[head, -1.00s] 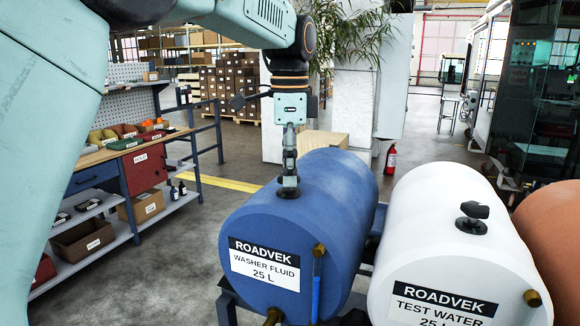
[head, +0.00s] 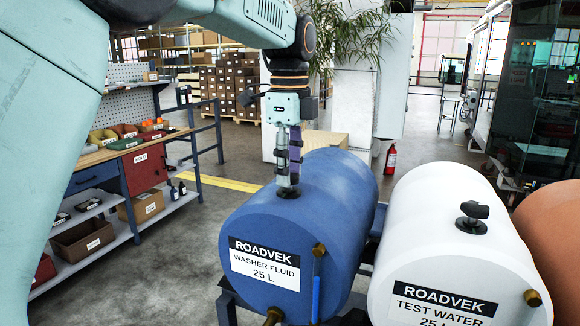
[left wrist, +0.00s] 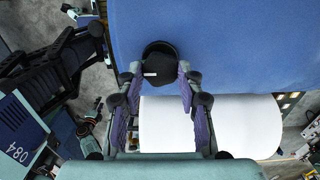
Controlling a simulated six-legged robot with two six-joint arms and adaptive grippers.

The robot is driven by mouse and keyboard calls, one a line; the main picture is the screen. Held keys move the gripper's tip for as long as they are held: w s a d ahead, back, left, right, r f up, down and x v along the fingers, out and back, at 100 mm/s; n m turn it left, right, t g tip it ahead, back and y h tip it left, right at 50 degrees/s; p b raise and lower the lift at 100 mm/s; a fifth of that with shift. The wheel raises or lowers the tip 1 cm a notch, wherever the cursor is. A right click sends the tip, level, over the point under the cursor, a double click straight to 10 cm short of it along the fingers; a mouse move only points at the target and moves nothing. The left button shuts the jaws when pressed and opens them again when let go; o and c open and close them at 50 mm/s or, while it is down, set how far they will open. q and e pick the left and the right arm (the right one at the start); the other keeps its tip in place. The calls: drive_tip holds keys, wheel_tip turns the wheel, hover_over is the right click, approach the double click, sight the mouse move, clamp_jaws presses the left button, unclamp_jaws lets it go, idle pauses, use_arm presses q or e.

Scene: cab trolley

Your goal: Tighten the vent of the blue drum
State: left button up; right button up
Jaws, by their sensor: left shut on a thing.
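The blue drum (head: 345,190), labelled ROADVEK WASHER FLUID 25 L, lies on its side on a stand. Its dark vent (head: 288,192) is on top. It shows as a dark knob with a small white mark in the left wrist view (left wrist: 160,66). My left gripper (head: 288,182) points straight down onto the vent and is shut on it, one purple-padded finger on each side. In the left wrist view my left gripper (left wrist: 159,76) straddles the knob. The fingers partly hide the vent in the head view. My right gripper does not show.
A white drum (head: 430,215), labelled TEST WATER, stands close on the right with its own black vent (head: 472,217). An orange drum (head: 555,220) is beyond it. A workbench (head: 120,150) with bins stands left. Open floor lies between bench and drums.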

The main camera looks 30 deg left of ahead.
use_arm(q)
drive_tip(key=shift+r, duration=0.2)
drive_tip(key=o, duration=0.8)
drive_tip(key=shift+c, duration=0.2)
drive_tip(key=o, duration=0.4)
drive_tip(key=shift+a+f, duration=0.1)
drive_tip(key=shift+a, duration=0.05)
wheel_tip(320, 180, up, 12)
drive_tip(key=shift+s, duration=0.1)
drive_tip(key=shift+f, duration=0.1)
